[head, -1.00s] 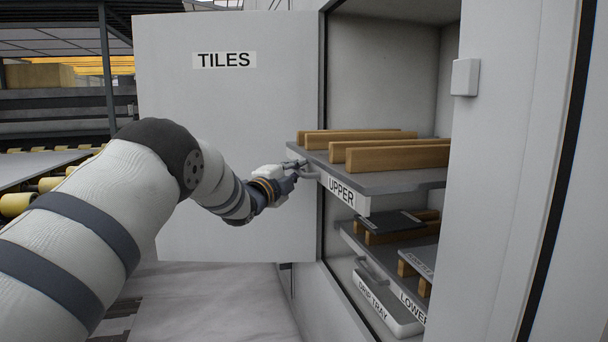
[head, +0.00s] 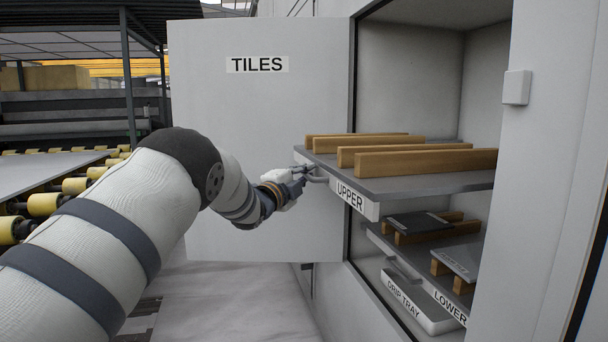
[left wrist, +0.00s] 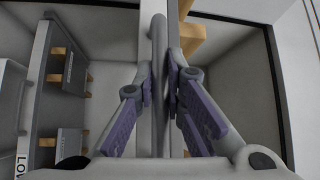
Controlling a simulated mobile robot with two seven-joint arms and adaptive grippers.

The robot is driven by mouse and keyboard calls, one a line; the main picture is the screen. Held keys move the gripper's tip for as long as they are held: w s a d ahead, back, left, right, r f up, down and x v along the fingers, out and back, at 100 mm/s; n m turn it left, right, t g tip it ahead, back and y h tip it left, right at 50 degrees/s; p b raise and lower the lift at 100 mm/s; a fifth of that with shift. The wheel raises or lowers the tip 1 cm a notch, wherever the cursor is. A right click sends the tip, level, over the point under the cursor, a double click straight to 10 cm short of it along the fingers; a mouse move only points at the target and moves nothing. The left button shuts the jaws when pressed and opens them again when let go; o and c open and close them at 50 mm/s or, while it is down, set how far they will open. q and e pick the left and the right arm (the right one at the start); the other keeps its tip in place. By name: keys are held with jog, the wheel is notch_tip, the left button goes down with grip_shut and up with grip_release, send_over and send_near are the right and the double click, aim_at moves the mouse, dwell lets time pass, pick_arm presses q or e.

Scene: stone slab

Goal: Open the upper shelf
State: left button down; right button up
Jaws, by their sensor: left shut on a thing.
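The upper shelf (head: 400,186) is a grey board labelled UPPER with several wooden bars on top. It sticks out of the open cabinet past the front opening. Its grey handle (head: 318,178) is at the front left edge. My left gripper (head: 299,174) is shut on this handle. In the left wrist view, the handle bar (left wrist: 159,75) runs between the purple-padded fingers (left wrist: 160,95). My right gripper is not in view.
The cabinet door (head: 255,120) labelled TILES stands open behind my left arm. Below are the lower shelf (head: 390,243) with dark tiles on wooden bars and a drip tray (head: 420,302). A roller conveyor (head: 60,190) is at the far left.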

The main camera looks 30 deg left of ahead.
pick_arm(q)
jog(key=c, duration=1.7)
grip_release()
jog(key=shift+o, duration=0.2)
jog(key=s+f, duration=0.1)
jog(key=s, duration=1.1)
jog(key=shift+d+f, duration=0.3)
jog(key=shift+d, duration=0.05)
jog(key=shift+w, duration=0.1)
